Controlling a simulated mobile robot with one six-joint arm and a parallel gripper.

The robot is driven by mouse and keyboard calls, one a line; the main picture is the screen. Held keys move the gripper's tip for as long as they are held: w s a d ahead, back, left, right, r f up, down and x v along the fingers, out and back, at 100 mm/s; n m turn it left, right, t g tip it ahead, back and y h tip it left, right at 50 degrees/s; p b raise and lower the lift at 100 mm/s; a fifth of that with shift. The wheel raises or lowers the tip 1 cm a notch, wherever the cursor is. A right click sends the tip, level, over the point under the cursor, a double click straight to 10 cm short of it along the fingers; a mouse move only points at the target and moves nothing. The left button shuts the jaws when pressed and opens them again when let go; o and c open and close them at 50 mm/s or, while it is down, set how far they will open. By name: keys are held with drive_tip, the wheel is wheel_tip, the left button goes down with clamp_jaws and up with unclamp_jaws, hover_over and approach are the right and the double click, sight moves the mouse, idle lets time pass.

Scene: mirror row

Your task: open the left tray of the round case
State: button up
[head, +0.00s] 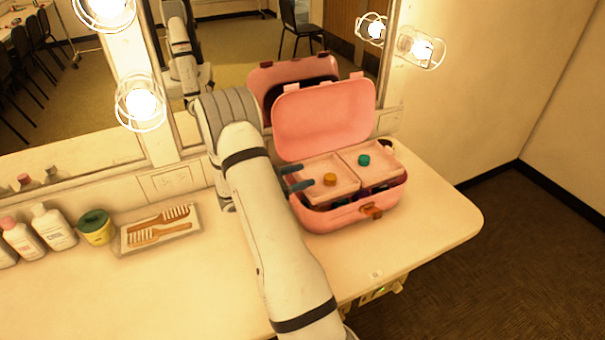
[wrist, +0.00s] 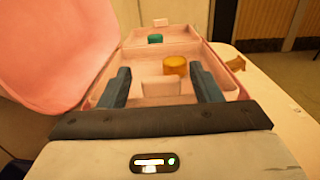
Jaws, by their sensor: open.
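The round pink case (head: 345,215) stands on the counter with its lid (head: 323,118) raised. Two pale pink trays lie side by side at its top. The left tray (head: 312,169) bears a yellow-orange knob (head: 330,179); the right tray (head: 375,175) bears a teal knob (head: 363,160). My gripper (head: 296,177) is open at the left edge of the left tray, its dark fingers pointing toward the yellow knob. In the wrist view, the yellow knob (wrist: 175,65) is ahead of the open fingers (wrist: 162,78), apparently untouched, with the teal knob (wrist: 155,38) beyond.
A mirror with lit bulbs (head: 140,103) stands behind the counter (head: 190,285). A comb tray (head: 125,246), a yellow tub with a green lid (head: 96,228) and bottles (head: 52,227) are at left. The case's orange latch (head: 371,211) is at its front. Counter right of the case is clear.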

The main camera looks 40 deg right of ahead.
drive_tip(key=shift+s+d, duration=0.1)
drive_tip(key=shift+d, duration=0.25)
drive_tip(key=shift+c, duration=0.6)
clamp_jaws()
drive_tip(key=shift+a, duration=0.1)
